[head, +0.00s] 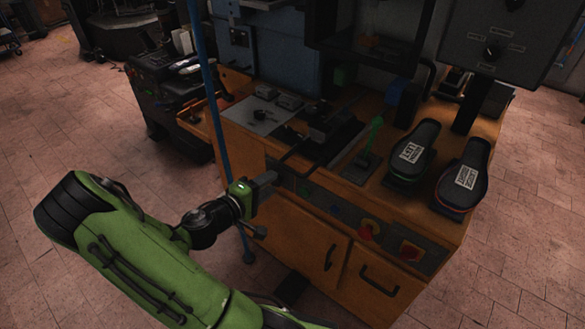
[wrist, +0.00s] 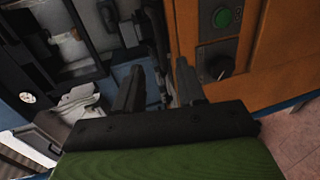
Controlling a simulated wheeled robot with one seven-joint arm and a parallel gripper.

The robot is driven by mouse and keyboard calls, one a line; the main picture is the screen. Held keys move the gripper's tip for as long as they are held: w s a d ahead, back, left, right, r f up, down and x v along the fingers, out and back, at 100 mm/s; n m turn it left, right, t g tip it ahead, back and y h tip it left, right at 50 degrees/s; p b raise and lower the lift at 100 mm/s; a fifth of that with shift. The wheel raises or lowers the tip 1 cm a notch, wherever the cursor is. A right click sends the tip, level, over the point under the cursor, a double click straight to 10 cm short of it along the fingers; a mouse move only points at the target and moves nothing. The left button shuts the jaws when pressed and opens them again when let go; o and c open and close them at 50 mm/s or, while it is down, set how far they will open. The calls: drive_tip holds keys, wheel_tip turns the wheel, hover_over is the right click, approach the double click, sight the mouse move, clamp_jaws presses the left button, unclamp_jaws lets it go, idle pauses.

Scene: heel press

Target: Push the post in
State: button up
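My gripper (head: 266,186) is in front of the orange cabinet (head: 285,232), near its upper left front edge. In the wrist view its two dark fingers (wrist: 158,82) stand apart with nothing held between them. A tall blue pole (head: 221,130) runs down past the cabinet's left side to the floor, just behind my gripper in the head view. A green upright lever (head: 373,137) stands on a dark plate on the cabinet top, well to the right of my gripper. I cannot tell for sure which part is the post.
Two black sole-shaped pads, left (head: 413,150) and right (head: 463,181), sit on the top. The front panel has red buttons (head: 365,233). In the wrist view a green button (wrist: 222,17) and a black knob (wrist: 214,62) are near the fingers. The tiled floor is open at left.

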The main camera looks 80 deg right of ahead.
drive_tip(key=x, duration=1.2)
drive_tip(key=shift+b, duration=0.35)
clamp_jaws()
